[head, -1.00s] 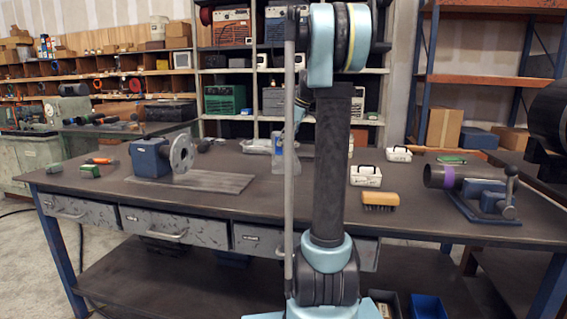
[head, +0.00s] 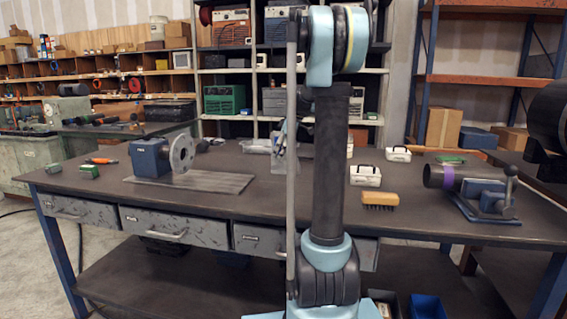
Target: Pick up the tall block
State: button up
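No block that I can surely call the tall block stands out in the head view. A blue block-like stand (head: 148,158) with a round grey flange (head: 181,153) sits upright on the left of the workbench. Small dark green blocks (head: 88,171) lie near the bench's left edge.
The workbench (head: 225,208) also carries a flat grey plate (head: 215,183), an orange-handled tool (head: 101,161), white boxes (head: 365,176), a brush (head: 380,199) and a pipe in a blue vise (head: 487,196). Shelves stand behind. The front middle is fairly clear.

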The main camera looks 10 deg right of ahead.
grip_shut()
jog(key=shift+r, duration=0.15)
